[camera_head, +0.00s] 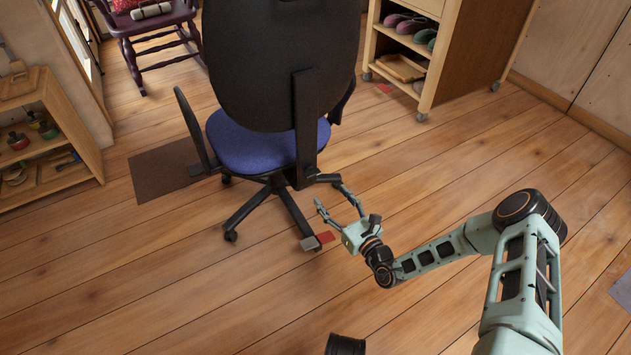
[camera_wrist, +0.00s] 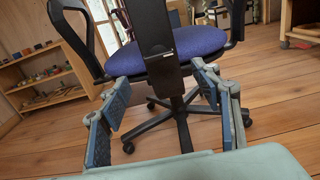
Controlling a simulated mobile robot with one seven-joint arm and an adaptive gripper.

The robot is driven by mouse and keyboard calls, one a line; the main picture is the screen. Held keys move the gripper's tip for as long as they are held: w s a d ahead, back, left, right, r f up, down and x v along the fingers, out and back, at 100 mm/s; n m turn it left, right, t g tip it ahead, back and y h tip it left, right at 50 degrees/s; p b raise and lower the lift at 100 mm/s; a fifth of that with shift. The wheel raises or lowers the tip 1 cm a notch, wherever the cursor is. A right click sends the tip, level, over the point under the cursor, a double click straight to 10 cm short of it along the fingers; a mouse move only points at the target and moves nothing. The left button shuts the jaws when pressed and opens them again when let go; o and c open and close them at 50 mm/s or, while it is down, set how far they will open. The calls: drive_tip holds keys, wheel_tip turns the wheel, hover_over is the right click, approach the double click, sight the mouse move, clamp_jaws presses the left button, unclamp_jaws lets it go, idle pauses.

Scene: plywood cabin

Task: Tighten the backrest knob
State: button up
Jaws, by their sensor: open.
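The office chair has a black backrest (camera_head: 262,65) and a blue seat (camera_head: 250,148); its back faces me. An upright black support bar (camera_head: 305,125) runs down from the backrest to behind the seat. The bar (camera_wrist: 152,28) also shows in the wrist view, in front of the blue seat (camera_wrist: 196,42). I cannot clearly make out the backrest knob against the dark bar. My gripper (camera_head: 328,195) is open and empty, low behind the chair, with its fingers toward the bar's lower end. In the wrist view, the open fingers (camera_wrist: 158,92) stand either side of the bar's lower end, apart from it.
The chair's wheeled base (camera_head: 290,208) spreads near my gripper. A wooden shelf (camera_head: 52,150) stands at left, a shoe cabinet (camera_head: 440,60) at back right and a purple rocking chair (camera_head: 150,25) at back left. A dark mat (camera_head: 160,172) lies left of the chair.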

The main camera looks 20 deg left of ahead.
sight(314, 176)
drive_tip(key=b+x, duration=0.2)
drive_tip(key=x, duration=0.6)
drive_tip(key=shift+w+a+b, duration=0.2)
drive_tip(key=shift+a+b, duration=0.2)
drive_tip(key=shift+w+a, duration=0.45)
drive_tip(key=shift+a, duration=0.1)
drive_tip(key=shift+c, duration=0.4)
drive_tip(key=c, duration=1.1)
